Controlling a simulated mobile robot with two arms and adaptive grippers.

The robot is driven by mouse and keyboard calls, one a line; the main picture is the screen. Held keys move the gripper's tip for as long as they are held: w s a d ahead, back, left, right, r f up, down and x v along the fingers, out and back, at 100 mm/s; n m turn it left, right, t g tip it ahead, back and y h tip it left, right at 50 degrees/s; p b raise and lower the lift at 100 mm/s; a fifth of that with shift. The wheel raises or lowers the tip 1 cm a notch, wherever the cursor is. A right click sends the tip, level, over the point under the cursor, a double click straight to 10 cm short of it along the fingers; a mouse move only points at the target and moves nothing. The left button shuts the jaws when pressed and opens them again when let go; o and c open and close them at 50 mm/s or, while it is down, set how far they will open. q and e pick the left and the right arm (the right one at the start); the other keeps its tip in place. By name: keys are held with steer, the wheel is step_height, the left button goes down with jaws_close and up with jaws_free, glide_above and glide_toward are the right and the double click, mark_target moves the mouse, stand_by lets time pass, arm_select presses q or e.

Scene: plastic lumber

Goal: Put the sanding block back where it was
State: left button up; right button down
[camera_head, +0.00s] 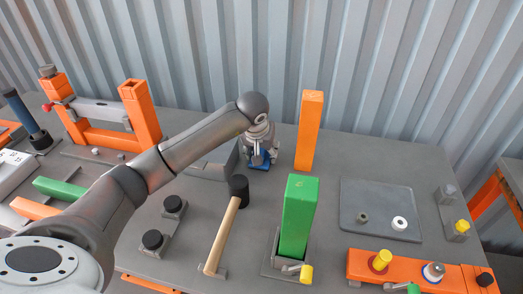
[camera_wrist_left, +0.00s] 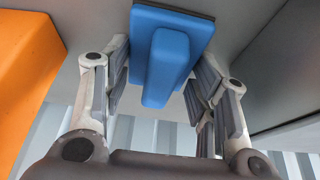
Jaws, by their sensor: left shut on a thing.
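The sanding block is blue, with a flat plate and a raised grip; in the left wrist view the sanding block (camera_wrist_left: 172,60) lies between my fingers. In the head view a bit of the sanding block (camera_head: 261,165) shows low under my left gripper (camera_head: 260,156), at the back middle of the table. My left gripper, also in the left wrist view (camera_wrist_left: 163,85), is shut on the block. Whether the block touches the table top is hard to tell. My right gripper is not in view.
An orange post (camera_head: 308,130) stands just right of my left gripper. A grey angled piece (camera_head: 212,168) is to its left. A mallet (camera_head: 228,225) and a green post in a holder (camera_head: 298,215) are in front. A grey tray (camera_head: 375,228) lies right.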

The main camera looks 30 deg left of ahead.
arm_select(q)
steer(key=shift+f, duration=0.15)
steer(key=o, duration=1)
steer(key=shift+r, duration=0.2)
steer(key=b+v, duration=0.1)
steer(key=v, duration=1.1)
